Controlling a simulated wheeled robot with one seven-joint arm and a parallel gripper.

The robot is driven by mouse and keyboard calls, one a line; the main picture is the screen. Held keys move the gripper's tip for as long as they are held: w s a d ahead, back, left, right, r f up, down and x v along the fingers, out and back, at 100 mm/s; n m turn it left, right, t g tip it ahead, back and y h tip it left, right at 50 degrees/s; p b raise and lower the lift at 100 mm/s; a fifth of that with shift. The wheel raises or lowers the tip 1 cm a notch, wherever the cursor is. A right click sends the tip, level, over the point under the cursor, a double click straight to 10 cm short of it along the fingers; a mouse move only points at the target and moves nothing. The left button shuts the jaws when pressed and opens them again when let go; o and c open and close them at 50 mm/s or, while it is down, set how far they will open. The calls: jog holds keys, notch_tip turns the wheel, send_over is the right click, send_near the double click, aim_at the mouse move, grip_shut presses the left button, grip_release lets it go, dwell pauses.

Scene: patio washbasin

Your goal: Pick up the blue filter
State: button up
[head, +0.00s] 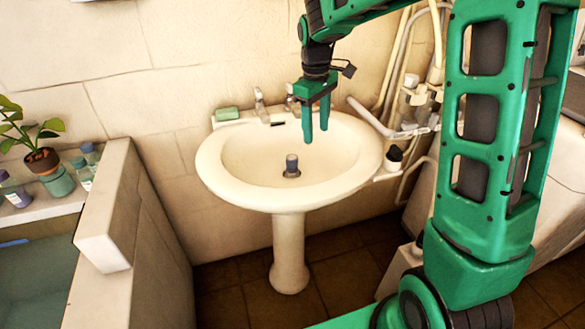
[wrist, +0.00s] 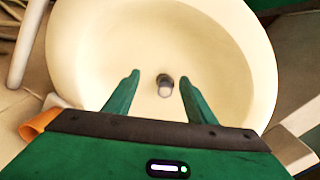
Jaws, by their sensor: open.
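The blue filter (head: 292,162) is a small dark blue-grey cylinder standing upright at the bottom of the white washbasin (head: 215,175), over the drain area. My gripper (head: 316,134) is open and empty, pointing down. In the head view its green fingers are above and to the right of the filter, apart from it. The wrist view shows the fingers (wrist: 160,79) spread to either side of it.
Taps (head: 260,104) and a green soap bar (head: 227,114) are on the basin's back rim. Pipes (head: 398,60) run along the wall at right. A dark-topped item (head: 394,154) is by the right rim. A potted plant (head: 42,158) and bottles (head: 84,172) stand on the left ledge.

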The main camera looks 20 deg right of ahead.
jog(key=w+a+f+n, duration=0.2)
jog(key=w+a+f, duration=0.1)
jog(key=w+a, duration=0.25)
send_over(292, 157)
jog(key=shift+y, duration=0.3)
jog(key=f, duration=0.4)
jog(key=shift+w+a+f, duration=0.2)
jog(key=shift+a, duration=0.15)
jog(key=shift+s+d+f, duration=0.15)
jog(key=shift+f, duration=1.4)
jog(key=shift+s+d+f, duration=0.1)
jog(key=shift+d+f, duration=0.05)
jog(key=shift+f, duration=1.4)
jog(key=c, duration=1.1)
